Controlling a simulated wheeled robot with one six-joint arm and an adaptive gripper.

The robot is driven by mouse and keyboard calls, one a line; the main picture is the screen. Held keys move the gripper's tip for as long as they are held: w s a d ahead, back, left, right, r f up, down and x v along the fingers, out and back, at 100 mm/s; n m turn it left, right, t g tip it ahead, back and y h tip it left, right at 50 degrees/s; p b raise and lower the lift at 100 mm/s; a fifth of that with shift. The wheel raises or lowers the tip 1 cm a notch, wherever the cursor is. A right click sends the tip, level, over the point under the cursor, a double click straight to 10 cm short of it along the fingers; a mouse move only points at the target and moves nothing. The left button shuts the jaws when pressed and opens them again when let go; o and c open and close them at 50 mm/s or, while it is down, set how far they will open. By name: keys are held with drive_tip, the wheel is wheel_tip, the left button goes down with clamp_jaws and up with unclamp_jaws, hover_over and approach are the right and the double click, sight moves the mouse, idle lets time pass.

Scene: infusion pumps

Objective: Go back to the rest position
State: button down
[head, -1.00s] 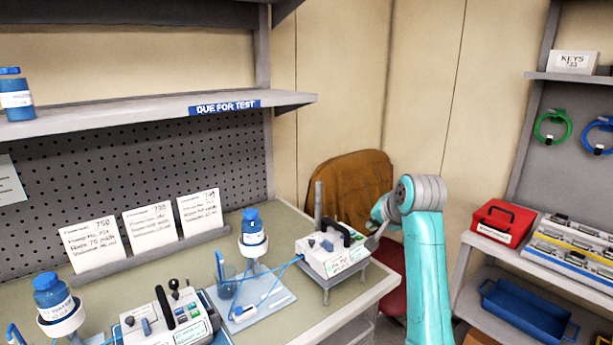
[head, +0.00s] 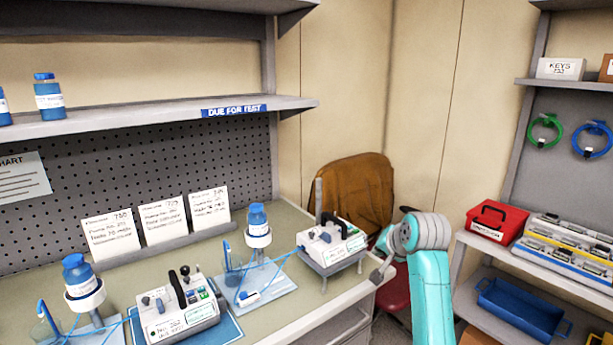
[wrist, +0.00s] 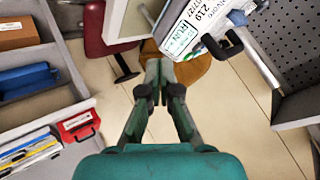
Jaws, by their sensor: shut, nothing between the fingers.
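My gripper (wrist: 160,74) is shut and empty in the wrist view, with its fingertips together over the floor and the brown chair. In the head view my gripper (head: 378,277) is small and partly hidden by my teal arm, just right of the bench's corner. An infusion pump (head: 331,243) with a black handle stands on a small stand at the bench's right end, left of my gripper and apart from it. This pump also shows at the top of the wrist view (wrist: 205,25).
A second pump (head: 176,309) stands on a blue mat at the front left. Blue bottles sit in holders on the bench (head: 290,320). A brown chair (head: 352,190) stands behind the bench's end. A right shelf holds a red box (head: 496,222) and a blue bin (head: 522,308). Floor shows between.

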drive_tip(key=s+f+n+t, duration=0.1)
drive_tip(key=s+f, duration=0.7)
drive_tip(key=f, duration=0.5)
drive_tip(key=s+f+n+t, duration=0.1)
drive_tip(key=s+f, duration=0.8)
drive_tip(key=f, duration=0.4)
drive_tip(key=s+f+h, duration=0.1)
drive_tip(key=s+f, duration=0.4)
drive_tip(key=s, duration=0.6)
drive_tip(key=s+r+n+t, duration=0.1)
drive_tip(key=s+r+n, duration=0.1)
drive_tip(key=s, duration=1.3)
drive_tip(key=s+r+n+t, duration=0.1)
drive_tip(key=s+r+t, duration=0.1)
drive_tip(key=s, duration=1.2)
drive_tip(key=s+r+n, duration=0.1)
drive_tip(key=s+r, duration=0.7)
drive_tip(key=shift+s+n+t+h, duration=0.2)
drive_tip(key=shift+n+t+h, duration=0.1)
drive_tip(key=shift+h, duration=0.1)
